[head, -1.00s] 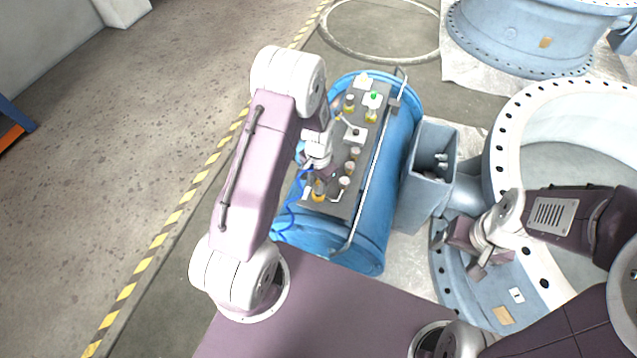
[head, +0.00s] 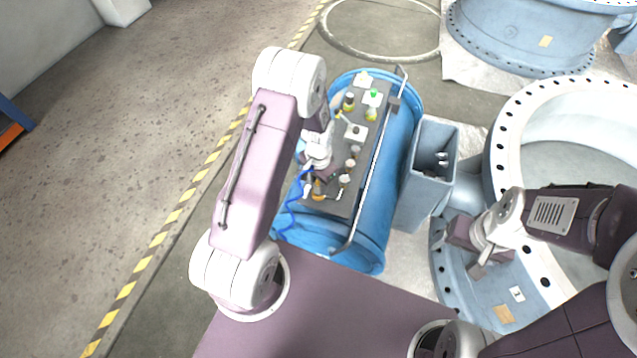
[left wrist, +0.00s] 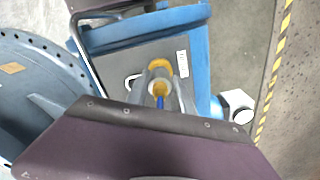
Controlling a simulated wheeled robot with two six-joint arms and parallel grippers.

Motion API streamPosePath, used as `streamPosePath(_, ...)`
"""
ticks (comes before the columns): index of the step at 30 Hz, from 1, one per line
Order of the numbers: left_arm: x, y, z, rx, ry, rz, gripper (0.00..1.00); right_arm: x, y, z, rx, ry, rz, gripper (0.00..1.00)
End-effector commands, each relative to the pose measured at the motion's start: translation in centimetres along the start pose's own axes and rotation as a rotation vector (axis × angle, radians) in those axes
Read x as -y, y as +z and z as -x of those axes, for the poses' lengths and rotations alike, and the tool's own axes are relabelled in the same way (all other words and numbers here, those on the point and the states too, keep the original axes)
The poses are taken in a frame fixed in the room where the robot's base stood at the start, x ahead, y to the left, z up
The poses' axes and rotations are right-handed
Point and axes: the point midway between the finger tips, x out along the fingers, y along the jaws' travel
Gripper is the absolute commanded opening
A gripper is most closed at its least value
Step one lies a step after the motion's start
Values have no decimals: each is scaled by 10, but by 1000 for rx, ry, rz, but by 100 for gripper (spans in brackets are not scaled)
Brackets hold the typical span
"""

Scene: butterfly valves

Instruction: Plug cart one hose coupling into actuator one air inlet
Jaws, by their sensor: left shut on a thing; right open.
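The cart (head: 385,215) is a blue tank with a dark grey top panel carrying several small fittings. A blue hose (head: 291,205) hangs at its near left side. My left gripper (head: 321,184) is low over the panel's near left part. In the left wrist view its fingers (left wrist: 160,82) are shut on the brass-coloured hose coupling (left wrist: 159,89), with blue hose at its near end. Another yellow ring (left wrist: 161,65) shows just beyond it; I cannot tell whether they touch. My right gripper (head: 481,264) is open and empty by the large flange. I cannot make out the actuator's air inlet.
A grey-blue box-shaped housing (head: 424,185) stands right of the cart, joined to the large flanged valve body (head: 505,150). A metal rail (head: 373,150) runs along the panel's right edge. Open floor (head: 130,150) lies left of the yellow-black stripe.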

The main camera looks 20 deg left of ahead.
Motion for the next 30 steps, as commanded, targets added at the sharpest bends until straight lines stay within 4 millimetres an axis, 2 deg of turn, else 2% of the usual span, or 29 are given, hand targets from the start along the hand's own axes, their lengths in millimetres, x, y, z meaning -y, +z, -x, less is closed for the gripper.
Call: streamPosePath(30, 0, 0, -8, -1, 0, 0, 0, 0, 0, -5, 0, 0, 0, 75)
